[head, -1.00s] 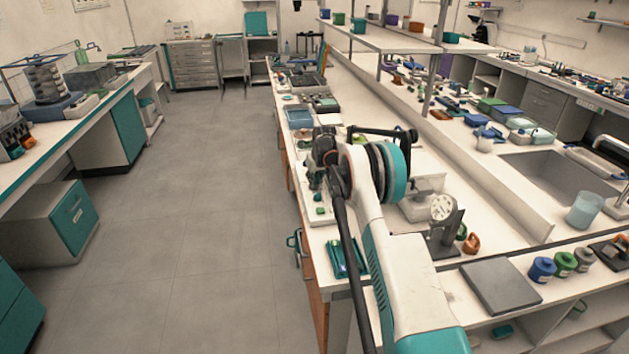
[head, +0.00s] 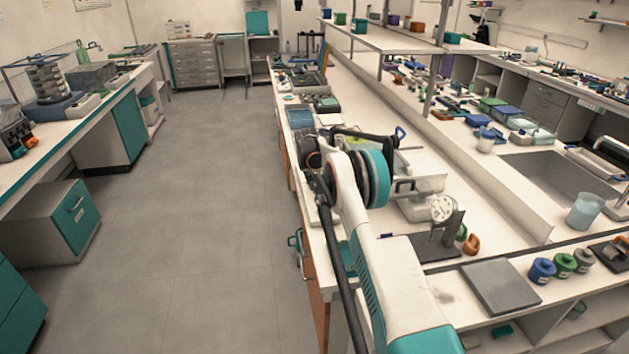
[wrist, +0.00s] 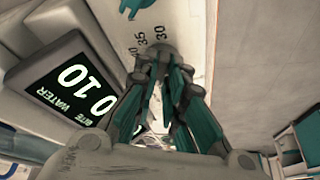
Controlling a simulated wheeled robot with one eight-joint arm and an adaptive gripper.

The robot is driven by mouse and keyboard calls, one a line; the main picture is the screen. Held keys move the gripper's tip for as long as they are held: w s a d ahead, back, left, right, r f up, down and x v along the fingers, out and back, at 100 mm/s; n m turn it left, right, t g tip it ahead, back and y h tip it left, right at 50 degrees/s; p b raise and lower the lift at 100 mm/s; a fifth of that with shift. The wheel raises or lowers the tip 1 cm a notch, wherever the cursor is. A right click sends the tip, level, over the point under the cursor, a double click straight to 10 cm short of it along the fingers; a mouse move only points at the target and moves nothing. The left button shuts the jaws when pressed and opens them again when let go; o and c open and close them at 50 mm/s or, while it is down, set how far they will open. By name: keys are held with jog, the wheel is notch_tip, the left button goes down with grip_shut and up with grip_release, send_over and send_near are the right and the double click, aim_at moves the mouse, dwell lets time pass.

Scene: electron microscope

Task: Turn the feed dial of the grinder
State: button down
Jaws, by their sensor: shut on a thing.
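In the wrist view, the feed dial (wrist: 161,47) is a small grey round knob on a pale panel, with printed numbers such as 30 and 35 beside it. My gripper (wrist: 162,62) is at the dial, its teal-padded fingers closed in on the knob from both sides. The fingertips cover part of the knob, so its pointer setting cannot be read. A dark display (wrist: 75,88) on the grinder, left of the fingers, shows 010 with lettering that includes WATER. In the head view, my arm hides my gripper and the dial.
A teal part (wrist: 133,8) sits on the panel above the dial. In the head view, a dial gauge on a stand (head: 442,210) and a grey plate (head: 499,287) are on the bench right of my arm. The floor (head: 190,220) on the left is clear.

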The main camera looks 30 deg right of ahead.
jog(key=shift+f+m, duration=0.15)
jog(key=shift+m, duration=0.35)
jog(key=c, duration=1.7)
grip_release()
jog(key=shift+o, duration=0.2)
jog(key=v, duration=1.2)
jog(key=shift+w, duration=0.2)
jog(key=shift+a, duration=0.1)
